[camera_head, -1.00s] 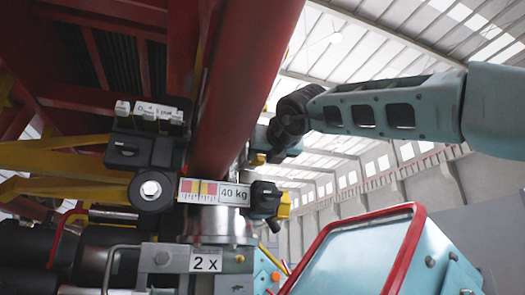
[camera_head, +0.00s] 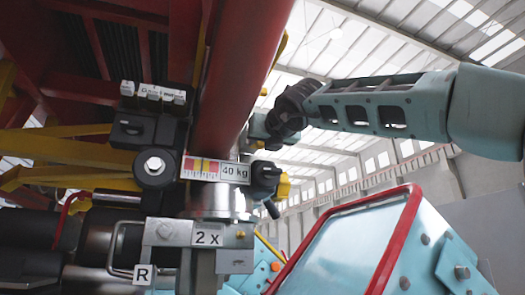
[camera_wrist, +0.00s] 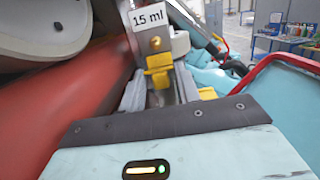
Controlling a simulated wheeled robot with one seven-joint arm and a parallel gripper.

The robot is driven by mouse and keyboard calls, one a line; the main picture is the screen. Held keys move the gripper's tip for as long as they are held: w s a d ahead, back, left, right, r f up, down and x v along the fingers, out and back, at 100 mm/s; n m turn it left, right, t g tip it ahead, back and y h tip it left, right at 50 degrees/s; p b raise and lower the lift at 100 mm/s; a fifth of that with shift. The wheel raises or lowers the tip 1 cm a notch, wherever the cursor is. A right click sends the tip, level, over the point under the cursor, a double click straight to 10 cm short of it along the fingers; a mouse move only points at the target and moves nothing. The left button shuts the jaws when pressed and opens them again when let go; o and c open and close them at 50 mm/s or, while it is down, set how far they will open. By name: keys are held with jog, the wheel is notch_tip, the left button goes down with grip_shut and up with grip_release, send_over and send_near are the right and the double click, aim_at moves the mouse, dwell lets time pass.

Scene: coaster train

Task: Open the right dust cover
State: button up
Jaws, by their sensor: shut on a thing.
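In the wrist view my gripper (camera_wrist: 160,88) has its two grey fingers close on either side of a yellow piece (camera_wrist: 158,66). The gripper is shut on this piece, which sits below a brass knob and a "15 ml" label (camera_wrist: 148,17). The piece may be the dust cover, but I cannot tell for certain. In the head view my gripper (camera_head: 258,132) is partly hidden behind the thick red column, its fingertips not clear. A black fitting with a yellow knob (camera_head: 283,187) and a short black lever sits below it, right of the "40 kg" label (camera_head: 234,173).
The red column (camera_head: 236,95) rises close beside my gripper. A light blue box with a red rim (camera_head: 350,235) stands at the lower right. A steel block marked "2 X" (camera_head: 208,238) is below the column.

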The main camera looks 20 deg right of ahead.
jog(key=shift+f+t+b, duration=0.5)
jog(key=shift+f+b, duration=0.05)
jog(key=shift+b, duration=0.65)
jog(key=shift+w+t+b, duration=0.1)
jog(key=shift+t+b, duration=0.2)
jog(key=shift+b, duration=0.5)
jog(key=shift+r, duration=0.15)
jog(key=o, duration=0.7)
jog(key=shift+c, duration=0.2)
jog(key=b+v, duration=0.7)
jog(key=v, duration=1)
